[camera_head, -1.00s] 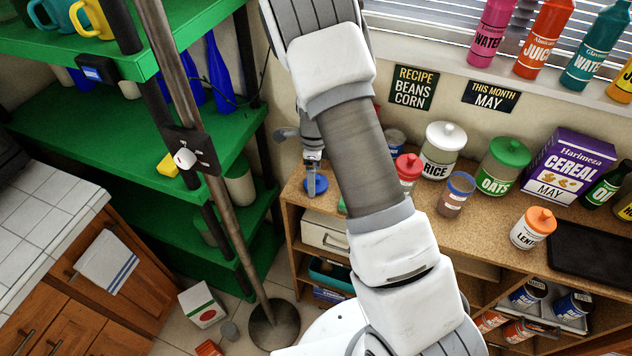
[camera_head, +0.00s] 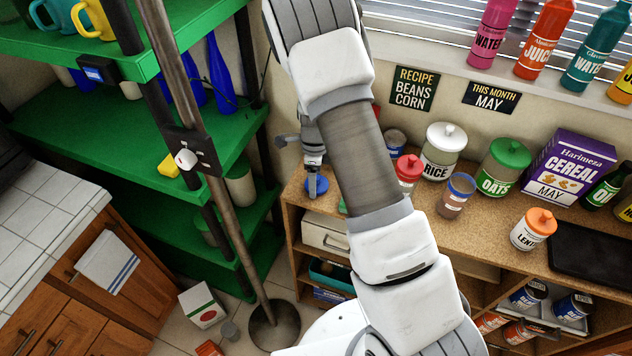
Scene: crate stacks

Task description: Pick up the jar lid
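A flat round blue lid (camera_head: 319,187) lies at the left end of the brown shelf top. I take it to be the jar lid. My gripper (camera_head: 312,188) points down right at the lid, and its finger covers part of the lid's left side. I cannot tell whether it touches the lid or whether the fingers are apart. An open-looking jar with a blue rim (camera_head: 455,195) stands further right on the same top.
My arm crosses the middle and hides part of the shelf top (camera_head: 420,225). Lidded jars stand to its right: red (camera_head: 408,172), rice (camera_head: 441,152), oats (camera_head: 502,167) and orange-lidded (camera_head: 534,230). A green shelf rack (camera_head: 90,130) and a metal pole (camera_head: 215,190) stand left.

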